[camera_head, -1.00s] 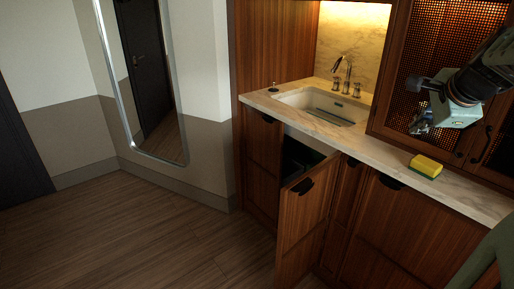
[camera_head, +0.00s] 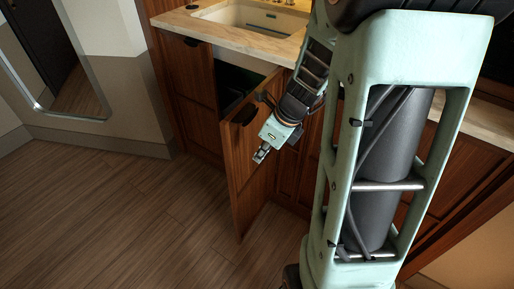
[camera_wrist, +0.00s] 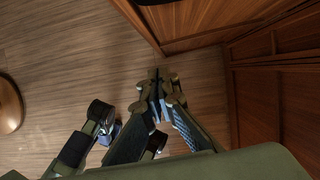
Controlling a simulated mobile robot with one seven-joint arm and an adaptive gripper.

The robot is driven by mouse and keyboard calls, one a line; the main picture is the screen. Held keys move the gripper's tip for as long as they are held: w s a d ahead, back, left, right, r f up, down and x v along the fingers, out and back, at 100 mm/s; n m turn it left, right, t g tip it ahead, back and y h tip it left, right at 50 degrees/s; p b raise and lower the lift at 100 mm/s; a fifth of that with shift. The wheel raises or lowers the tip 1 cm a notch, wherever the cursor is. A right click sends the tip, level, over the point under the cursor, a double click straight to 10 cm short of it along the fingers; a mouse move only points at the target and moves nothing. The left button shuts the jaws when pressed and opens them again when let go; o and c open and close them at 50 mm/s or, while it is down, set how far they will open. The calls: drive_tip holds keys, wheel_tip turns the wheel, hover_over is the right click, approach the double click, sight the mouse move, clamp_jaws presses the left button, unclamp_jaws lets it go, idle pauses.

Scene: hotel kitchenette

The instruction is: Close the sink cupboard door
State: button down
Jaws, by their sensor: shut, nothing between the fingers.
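The sink cupboard door (camera_head: 243,190) is brown wood with a dark handle (camera_head: 244,114) near its top. It stands swung open, hinged at its right side, with the dark cupboard inside (camera_head: 232,82) showing at its left. My gripper (camera_head: 261,155) is shut and empty, pointing down in front of the door's handle-side face, below and right of the handle. In the wrist view the shut fingertips (camera_wrist: 159,80) are over the floor, and the door (camera_wrist: 190,22) shows just beyond them at the top. Whether they touch it cannot be told.
The marble counter with the sink (camera_head: 255,18) is above the cupboard. Fixed cabinet fronts (camera_wrist: 280,85) stand to the right of the door. The floor (camera_head: 120,215) left of the door is clear. A round brown object (camera_wrist: 8,103) shows at the wrist view's left edge.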

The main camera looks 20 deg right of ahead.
sight(236, 168)
drive_tip(key=shift+w+a+f+b, duration=0.4)
drive_tip(key=shift+w+a+f, duration=0.4)
drive_tip(key=shift+f, duration=0.25)
drive_tip(key=shift+w+a+f+b, duration=0.45)
drive_tip(key=shift+w+a+f, duration=0.15)
drive_tip(key=shift+w+f, duration=0.4)
drive_tip(key=shift+w+a+f+b, duration=0.4)
drive_tip(key=shift+w+a+f, duration=0.35)
drive_tip(key=shift+f, duration=0.4)
